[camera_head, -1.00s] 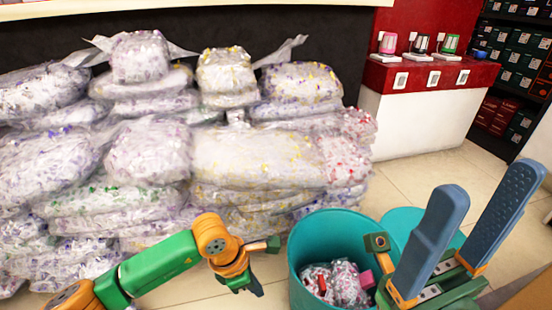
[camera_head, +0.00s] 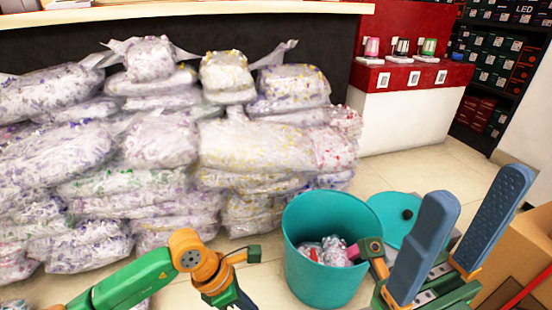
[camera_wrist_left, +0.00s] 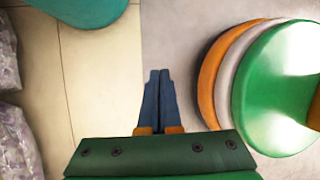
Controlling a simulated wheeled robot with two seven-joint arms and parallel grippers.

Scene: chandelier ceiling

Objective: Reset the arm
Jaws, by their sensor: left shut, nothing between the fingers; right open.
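My right gripper (camera_head: 466,232) is at the lower right of the head view. Its two blue fingers are wide apart and empty, pointing up. My left arm comes in from the lower left, and its gripper (camera_head: 243,301) is cut off by the bottom edge there. In the left wrist view the left gripper (camera_wrist_left: 159,100) shows its two blue fingers together with nothing between them, above the tiled floor.
A teal bin (camera_head: 320,280) with small wrapped packs (camera_head: 325,251) inside stands between my arms. Its teal lid (camera_head: 385,208) is behind it. Stacked clear bags (camera_head: 150,150) fill the left. A cardboard box (camera_head: 528,255) is at far right. Tiled floor (camera_head: 420,170) is open behind the bin.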

